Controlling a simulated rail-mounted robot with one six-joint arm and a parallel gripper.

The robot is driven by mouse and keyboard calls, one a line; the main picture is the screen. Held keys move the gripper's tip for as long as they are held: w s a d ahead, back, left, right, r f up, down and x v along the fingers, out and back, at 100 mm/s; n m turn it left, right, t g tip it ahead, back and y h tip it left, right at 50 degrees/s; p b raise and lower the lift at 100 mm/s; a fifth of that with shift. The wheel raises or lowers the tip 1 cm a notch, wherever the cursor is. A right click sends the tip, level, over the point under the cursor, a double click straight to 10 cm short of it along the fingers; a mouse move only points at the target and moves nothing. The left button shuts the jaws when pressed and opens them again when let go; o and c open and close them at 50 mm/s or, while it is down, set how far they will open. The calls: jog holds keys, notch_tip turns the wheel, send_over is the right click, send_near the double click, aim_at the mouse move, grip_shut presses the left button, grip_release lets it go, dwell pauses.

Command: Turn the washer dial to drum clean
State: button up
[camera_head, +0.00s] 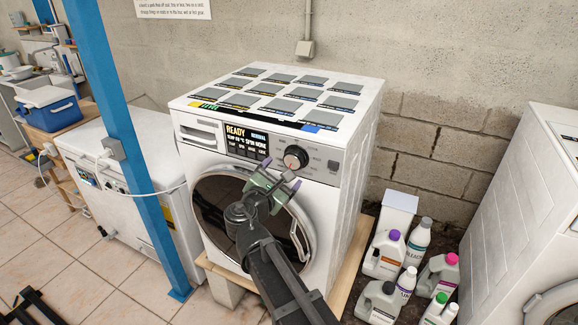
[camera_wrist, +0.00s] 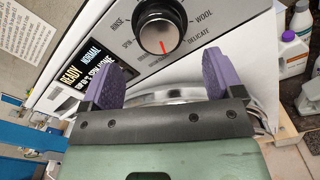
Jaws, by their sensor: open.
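The display (camera_head: 246,142) reads READY and NORMAL. My gripper (camera_head: 277,182) is open and empty, just in front of and below the dial. In the wrist view its purple-padded fingers (camera_wrist: 161,62) stand apart, below the dial to either side, not gripping it.
The washer's round door (camera_head: 222,202) lies below, behind my arm. Several detergent bottles (camera_head: 384,255) stand on the floor at right, near another white machine (camera_head: 545,200). A blue post (camera_head: 118,110) stands at left. A top panel grid covers the washer lid.

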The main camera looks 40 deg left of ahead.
jog(key=s, duration=0.2)
jog(key=s+d, duration=0.1)
jog(key=s, duration=0.1)
jog(key=shift+s, duration=0.35)
